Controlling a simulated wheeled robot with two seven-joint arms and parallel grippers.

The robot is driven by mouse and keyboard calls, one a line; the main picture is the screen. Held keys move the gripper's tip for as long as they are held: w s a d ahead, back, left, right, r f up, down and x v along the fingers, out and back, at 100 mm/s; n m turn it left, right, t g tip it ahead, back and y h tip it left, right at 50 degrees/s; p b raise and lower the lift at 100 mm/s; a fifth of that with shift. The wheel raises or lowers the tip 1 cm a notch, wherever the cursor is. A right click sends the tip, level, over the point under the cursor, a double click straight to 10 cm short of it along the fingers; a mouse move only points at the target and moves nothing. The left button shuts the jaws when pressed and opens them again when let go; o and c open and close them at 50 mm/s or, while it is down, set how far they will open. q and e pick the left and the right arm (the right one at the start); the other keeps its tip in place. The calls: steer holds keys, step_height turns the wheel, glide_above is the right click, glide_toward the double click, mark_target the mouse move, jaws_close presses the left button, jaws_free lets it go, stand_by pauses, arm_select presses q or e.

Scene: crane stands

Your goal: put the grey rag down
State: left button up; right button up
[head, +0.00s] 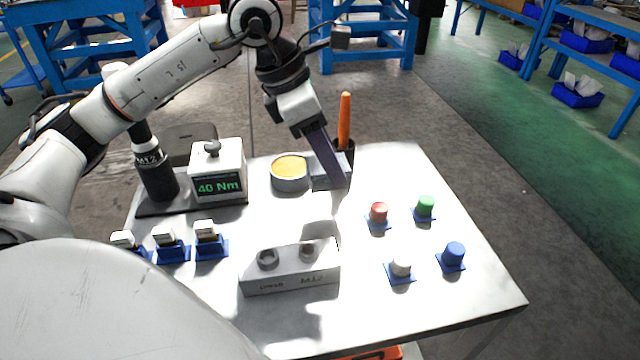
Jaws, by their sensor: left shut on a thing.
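My left gripper (325,160) reaches down over the back middle of the light table (455,290), its long dark fingers pointing down. It is shut on the grey rag (321,174), which shows as a small grey patch beside the fingertips. The fingers hide part of the rag. I cannot tell whether its underside touches the table. My right gripper is not in view.
A round tin (290,182) with yellow contents stands just left of the rag. A dark cup with an orange-handled tool (344,120) stands behind. A grey M12 block (290,278) lies in front. Red (378,211), green (425,205), white (401,266) and blue (454,252) caps stand right.

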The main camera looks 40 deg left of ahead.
mark_target(313, 165)
arm_select(q)
step_height(313, 165, down, 3)
steer(key=shift+s+f, duration=0.1)
steer(key=shift+s, duration=0.05)
steer(key=shift+f+b, duration=0.4)
steer(key=shift+f, duration=1.8)
steer(key=shift+f, duration=0.15)
steer(key=o, duration=1)
steer(key=shift+a+r, duration=0.1)
steer(key=shift+r, duration=0.45)
steer(key=p+v, duration=0.1)
steer(key=v, duration=1)
steer(key=shift+r, duration=0.15)
